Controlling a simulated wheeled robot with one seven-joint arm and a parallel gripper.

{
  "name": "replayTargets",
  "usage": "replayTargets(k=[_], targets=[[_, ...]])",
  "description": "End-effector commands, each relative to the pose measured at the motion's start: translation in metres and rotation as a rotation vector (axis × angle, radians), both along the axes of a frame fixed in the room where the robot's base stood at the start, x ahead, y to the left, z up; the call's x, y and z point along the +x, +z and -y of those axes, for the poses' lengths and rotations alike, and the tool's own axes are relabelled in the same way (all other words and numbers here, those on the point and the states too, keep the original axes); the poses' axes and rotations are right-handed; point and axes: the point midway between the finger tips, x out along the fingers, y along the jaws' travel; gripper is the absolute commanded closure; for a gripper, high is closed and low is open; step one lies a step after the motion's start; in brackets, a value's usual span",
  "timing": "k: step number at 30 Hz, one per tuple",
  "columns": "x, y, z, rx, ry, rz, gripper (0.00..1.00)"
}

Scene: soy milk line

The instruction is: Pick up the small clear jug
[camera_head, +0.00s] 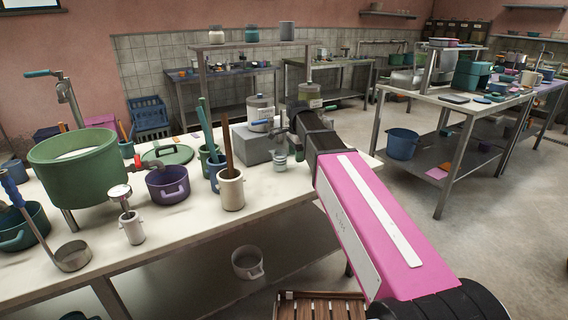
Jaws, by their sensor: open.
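My gripper (287,142) is at the end of my pink arm, over the right part of the near white table (150,245). Its jaws are small and dark in this view and stand open. A small, pale see-through vessel (280,159), which looks like the small clear jug, stands on the table just below and left of the jaws. The jaws are very close to its top. I cannot tell whether they touch it. Its handle is hard to make out at this size.
A grey block (252,146) with a lidded grey pot (260,113) stands just behind. A cream crock (231,190) with a brown stick, a purple pot (168,184) and a large green pot (78,170) stand to the left. The table's front right is clear.

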Motion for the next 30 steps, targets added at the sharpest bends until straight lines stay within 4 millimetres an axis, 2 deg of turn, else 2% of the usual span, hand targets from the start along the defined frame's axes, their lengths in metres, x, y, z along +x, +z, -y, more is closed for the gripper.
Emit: replayTargets(k=[3, 7, 15, 20, 21, 30], targets=[[-0.003, -0.018, -0.004, -0.001, 0.001, -0.002, 0.43], [-0.002, -0.031, -0.003, 0.000, 0.000, -0.001, 0.43], [-0.002, -0.034, -0.003, 0.000, 0.000, 0.000, 0.43], [-0.002, -0.034, -0.003, 0.000, 0.000, 0.000, 0.95], [-0.002, -0.034, -0.003, 0.000, 0.000, 0.000, 1.00], [-0.002, -0.034, -0.003, 0.000, 0.000, 0.000, 1.00]])
